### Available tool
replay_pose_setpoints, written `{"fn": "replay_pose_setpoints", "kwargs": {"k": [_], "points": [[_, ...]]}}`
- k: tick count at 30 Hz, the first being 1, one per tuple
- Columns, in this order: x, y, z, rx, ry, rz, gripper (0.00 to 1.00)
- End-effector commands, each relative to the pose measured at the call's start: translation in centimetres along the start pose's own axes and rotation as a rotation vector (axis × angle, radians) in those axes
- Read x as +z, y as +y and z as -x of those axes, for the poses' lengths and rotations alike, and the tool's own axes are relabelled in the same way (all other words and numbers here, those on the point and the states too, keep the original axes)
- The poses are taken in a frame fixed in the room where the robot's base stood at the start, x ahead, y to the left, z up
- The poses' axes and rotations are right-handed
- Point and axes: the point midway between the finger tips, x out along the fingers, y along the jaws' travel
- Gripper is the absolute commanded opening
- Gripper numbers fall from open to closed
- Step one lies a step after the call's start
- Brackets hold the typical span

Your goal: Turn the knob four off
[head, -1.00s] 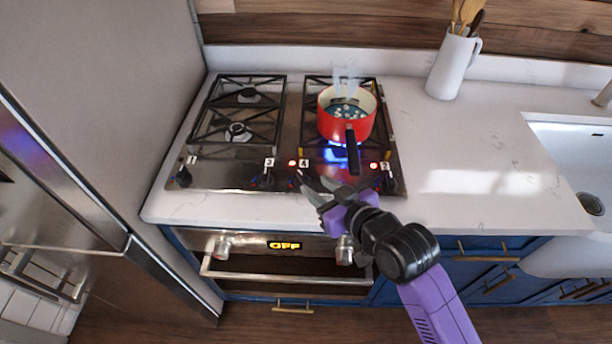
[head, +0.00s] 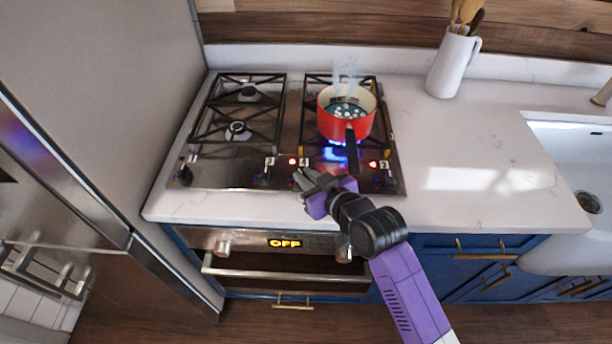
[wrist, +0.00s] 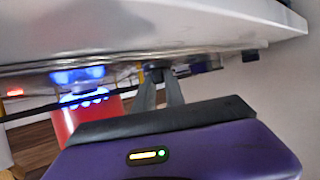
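Knob four is mostly hidden behind my gripper (head: 302,178) in the head view, below the label "4" (head: 304,162) with a lit red light beside it. In the wrist view, tilted upside down, a dark knob (wrist: 154,72), apparently knob four, sits at the fingertips of my gripper (wrist: 160,84). The two fingers look apart, with the knob at or between their tips; I cannot tell whether they touch it. A blue flame (head: 335,153) burns on the front right burner of the cooktop (head: 220,175).
A red pot (head: 334,126) stands steaming on the right grate, its dark handle (head: 351,150) pointing forward near my gripper. Knob two (head: 389,179) has a lit red light. Knobs three (head: 264,176) and one (head: 182,175) lie left. The oven display (head: 285,243) reads OFF.

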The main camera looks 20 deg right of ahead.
Motion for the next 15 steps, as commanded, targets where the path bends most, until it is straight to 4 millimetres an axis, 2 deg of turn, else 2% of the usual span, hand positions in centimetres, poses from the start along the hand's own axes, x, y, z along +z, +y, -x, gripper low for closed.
{"fn": "replay_pose_setpoints", "kwargs": {"k": [15], "points": [[-0.10, -0.14, 0.04, 0.070, 0.001, -0.028, 0.00]]}}
